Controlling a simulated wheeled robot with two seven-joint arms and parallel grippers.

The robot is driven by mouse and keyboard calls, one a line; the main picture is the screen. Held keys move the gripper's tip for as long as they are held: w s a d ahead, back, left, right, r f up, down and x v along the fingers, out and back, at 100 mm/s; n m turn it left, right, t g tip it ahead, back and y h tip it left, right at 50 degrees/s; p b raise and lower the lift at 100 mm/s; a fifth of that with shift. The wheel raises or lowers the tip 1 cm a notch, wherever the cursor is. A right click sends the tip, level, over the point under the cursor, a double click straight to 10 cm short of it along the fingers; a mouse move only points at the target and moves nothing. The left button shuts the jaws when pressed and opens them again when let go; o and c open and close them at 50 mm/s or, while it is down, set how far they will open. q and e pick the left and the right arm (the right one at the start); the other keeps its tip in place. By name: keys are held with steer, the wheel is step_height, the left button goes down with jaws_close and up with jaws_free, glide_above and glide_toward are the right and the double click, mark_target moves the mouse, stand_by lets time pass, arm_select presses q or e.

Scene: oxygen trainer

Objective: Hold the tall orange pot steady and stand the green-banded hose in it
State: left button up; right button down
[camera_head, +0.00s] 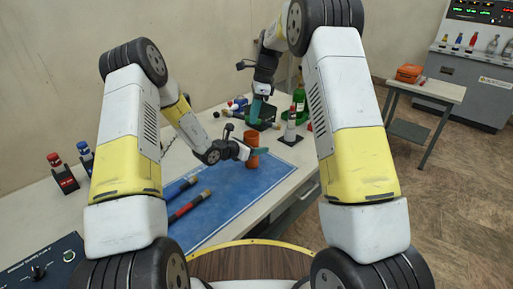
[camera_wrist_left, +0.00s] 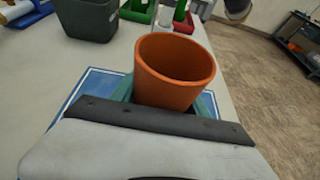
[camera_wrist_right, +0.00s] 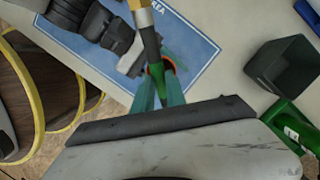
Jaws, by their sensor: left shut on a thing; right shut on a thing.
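The tall orange pot (camera_head: 251,140) stands upright on the blue mat. My left gripper (camera_head: 246,152) is shut on it; in the left wrist view the teal fingers (camera_wrist_left: 165,105) sit on both sides of the pot (camera_wrist_left: 172,75), whose visible inside is empty. My right gripper (camera_head: 257,108) is above and beyond the pot. In the right wrist view its fingers (camera_wrist_right: 160,92) are shut on the green-banded hose (camera_wrist_right: 152,45), close to the green band. The hose's yellow and pale end points away from the fingers. The hose is hard to make out in the head view.
A blue-banded hose (camera_head: 180,187) and a red-banded hose (camera_head: 190,205) lie on the blue mat (camera_head: 235,195). A dark square bin (camera_wrist_left: 88,18) stands behind the pot. Green and white bottles (camera_head: 299,98) stand at the back right. The mat's front part is clear.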

steer(key=shift+d+x, duration=0.2)
steer(key=shift+x, duration=0.75)
steer(key=c, duration=1.3)
jaws_free()
steer(key=v, duration=1.2)
steer(key=shift+o, duration=0.2)
